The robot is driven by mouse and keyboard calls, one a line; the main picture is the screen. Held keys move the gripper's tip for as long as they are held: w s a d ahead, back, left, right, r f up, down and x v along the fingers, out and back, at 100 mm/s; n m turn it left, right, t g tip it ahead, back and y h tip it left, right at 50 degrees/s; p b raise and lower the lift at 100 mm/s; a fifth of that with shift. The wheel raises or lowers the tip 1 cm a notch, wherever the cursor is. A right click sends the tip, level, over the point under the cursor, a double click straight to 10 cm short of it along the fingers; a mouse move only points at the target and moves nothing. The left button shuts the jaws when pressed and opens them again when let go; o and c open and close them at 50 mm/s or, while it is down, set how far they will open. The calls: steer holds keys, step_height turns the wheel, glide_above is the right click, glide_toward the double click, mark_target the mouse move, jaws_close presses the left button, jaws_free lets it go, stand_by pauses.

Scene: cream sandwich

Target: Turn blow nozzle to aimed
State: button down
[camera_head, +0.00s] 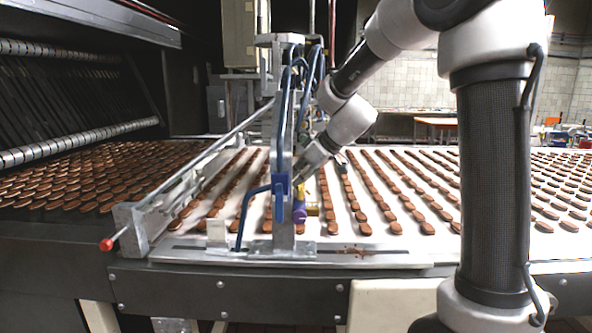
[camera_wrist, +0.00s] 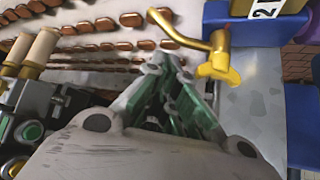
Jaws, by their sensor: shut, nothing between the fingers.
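A bent brass tube with a yellow wing-shaped piece, which looks like the blow nozzle (camera_wrist: 180,36), is at the upper middle of the wrist view. Its tube runs from a blue block (camera_wrist: 262,28) toward the upper left, over the belt. My gripper (camera_wrist: 168,70) is shut and empty, its green-padded fingers just below and left of the yellow piece. I cannot tell whether they touch it. In the head view my gripper (camera_head: 304,176) reaches down behind the upright metal post, which partly hides its tips. A small yellow part (camera_head: 312,211) shows just below it.
The metal post (camera_head: 284,227) carries blue hoses and a blue clamp (camera_head: 281,185). Rows of brown biscuits (camera_head: 390,190) lie on the white belt around it. A rail with a red knob (camera_head: 106,245) is at left. Cream-coloured cylinders (camera_wrist: 38,46) stand left in the wrist view.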

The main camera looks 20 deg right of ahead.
steer(key=shift+s+d+f, duration=0.25)
steer(key=shift+s+d, duration=0.15)
steer(key=shift+s, duration=0.15)
